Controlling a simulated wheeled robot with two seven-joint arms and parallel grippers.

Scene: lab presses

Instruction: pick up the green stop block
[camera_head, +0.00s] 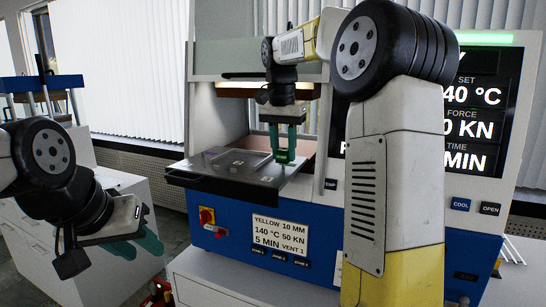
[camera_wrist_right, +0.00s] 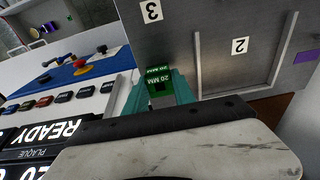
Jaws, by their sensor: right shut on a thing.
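The green stop block (camera_wrist_right: 158,86), labelled 20 MM, sits between the teal fingers of my right gripper (camera_wrist_right: 162,96) in the right wrist view. My right gripper (camera_head: 284,150) is shut on it in the head view, at the right part of the press's dark plate. The block is small and mostly hidden there by the fingers. I cannot tell whether it touches the plate. My left gripper (camera_head: 150,243) is low at the left, away from the press; its teal fingers are partly hidden by its wrist, so its opening is unclear.
The press's dark plate (camera_head: 215,178) sticks out over the blue front. It carries numbered labels, 3 (camera_wrist_right: 151,11) and 2 (camera_wrist_right: 240,45). A red knob (camera_head: 207,216) and buttons are below. A lit display (camera_head: 470,105) stands at right. A second press (camera_head: 42,85) is at left.

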